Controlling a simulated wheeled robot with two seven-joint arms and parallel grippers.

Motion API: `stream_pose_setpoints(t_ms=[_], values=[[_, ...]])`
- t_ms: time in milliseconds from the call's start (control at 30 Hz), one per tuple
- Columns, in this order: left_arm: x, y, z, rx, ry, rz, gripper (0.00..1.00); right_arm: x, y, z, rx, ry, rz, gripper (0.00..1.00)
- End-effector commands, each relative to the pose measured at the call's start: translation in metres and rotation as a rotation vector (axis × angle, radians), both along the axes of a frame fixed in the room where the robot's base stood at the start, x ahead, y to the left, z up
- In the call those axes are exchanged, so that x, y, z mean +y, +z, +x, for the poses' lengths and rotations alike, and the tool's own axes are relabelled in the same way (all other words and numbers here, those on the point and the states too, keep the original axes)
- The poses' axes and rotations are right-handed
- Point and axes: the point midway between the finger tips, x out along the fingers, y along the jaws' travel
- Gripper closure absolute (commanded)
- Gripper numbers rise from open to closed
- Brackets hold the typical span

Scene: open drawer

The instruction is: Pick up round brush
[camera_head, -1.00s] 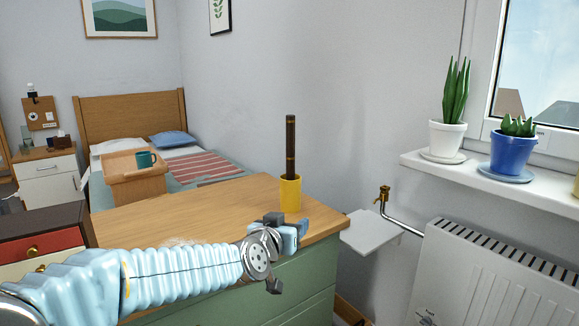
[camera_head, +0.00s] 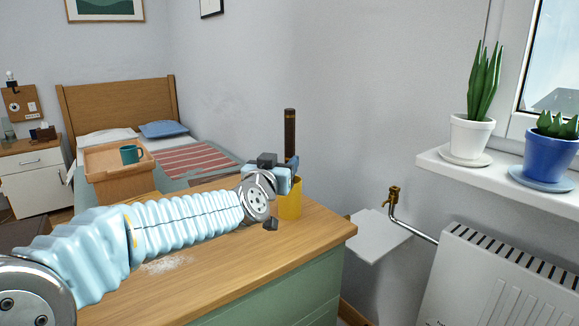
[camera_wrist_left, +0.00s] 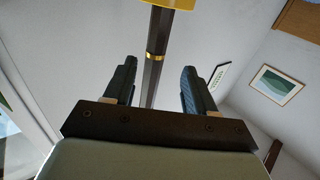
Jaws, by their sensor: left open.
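The round brush (camera_head: 290,132) is a dark brown rod standing upright in a yellow cup (camera_head: 291,206) on the wooden top of a green dresser. My left gripper (camera_head: 284,178) is open at the cup's rim height and hides the brush's lower part in the head view. In the left wrist view the brush (camera_wrist_left: 154,62), with a gold band, runs between the two spread fingers of the left gripper (camera_wrist_left: 158,77). The cup's yellow rim (camera_wrist_left: 168,3) shows at the top edge there. I cannot tell whether either finger touches the brush. My right gripper is not in view.
The dresser top (camera_head: 230,274) is mostly clear, with a pale powdery patch (camera_head: 165,265). A white radiator (camera_head: 490,275) with a brass valve (camera_head: 393,197) stands to the right. Potted plants stand on the sill above. A bed (camera_head: 120,105) stands behind.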

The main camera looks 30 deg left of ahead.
Motion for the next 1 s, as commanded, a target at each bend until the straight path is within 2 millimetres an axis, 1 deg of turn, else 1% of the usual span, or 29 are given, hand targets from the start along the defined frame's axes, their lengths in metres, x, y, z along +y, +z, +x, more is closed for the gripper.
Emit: stream_pose_setpoints(t_ms=[167, 300, 400, 500, 700, 867, 1000], values=[[0.002, -0.001, 0.016, 0.002, -0.001, -0.001, 0.45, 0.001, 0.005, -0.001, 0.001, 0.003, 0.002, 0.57], [0.003, -0.004, 0.04, 0.002, 0.0, -0.005, 0.45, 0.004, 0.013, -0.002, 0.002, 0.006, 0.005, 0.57], [0.007, -0.003, 0.052, 0.0, 0.0, -0.002, 0.45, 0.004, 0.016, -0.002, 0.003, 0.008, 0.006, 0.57], [0.008, -0.004, 0.057, 0.001, 0.0, -0.001, 0.45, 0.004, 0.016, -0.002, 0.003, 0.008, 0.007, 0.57], [0.008, -0.004, 0.057, 0.0, 0.0, 0.0, 0.45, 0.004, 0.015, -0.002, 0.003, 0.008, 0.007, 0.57], [0.008, -0.005, 0.057, 0.0, 0.0, 0.0, 0.69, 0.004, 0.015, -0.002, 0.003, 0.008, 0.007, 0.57], [0.008, -0.005, 0.057, 0.0, 0.0, 0.0, 0.91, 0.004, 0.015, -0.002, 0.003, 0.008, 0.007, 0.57]])
